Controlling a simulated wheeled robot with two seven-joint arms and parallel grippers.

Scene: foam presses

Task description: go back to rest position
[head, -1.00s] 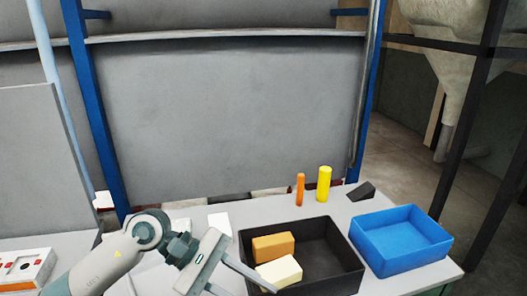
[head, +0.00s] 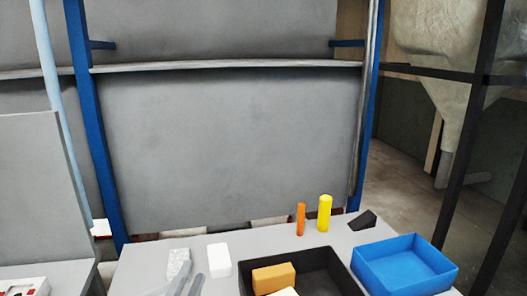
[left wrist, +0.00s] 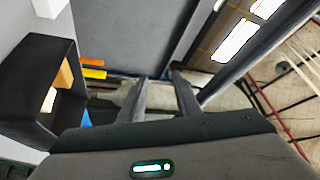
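My left gripper (head: 187,284) shows at the bottom edge of the head view, over the grey table and left of the black tray. Its two fingers also show in the left wrist view (left wrist: 162,92), apart with nothing between them. The rest of that arm is cut off below the head view. My right gripper is in neither view. The black tray (head: 340,265) holds an orange-brown block (head: 273,278) and a cream block (head: 284,292), which is partly cut off by the frame edge.
A blue tray (head: 403,265) stands right of the black one. Behind them stand an orange cylinder (head: 301,219), a yellow cylinder (head: 324,213) and a dark wedge (head: 361,221). A white block (head: 219,260) and a speckled block (head: 178,262) lie near my left gripper.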

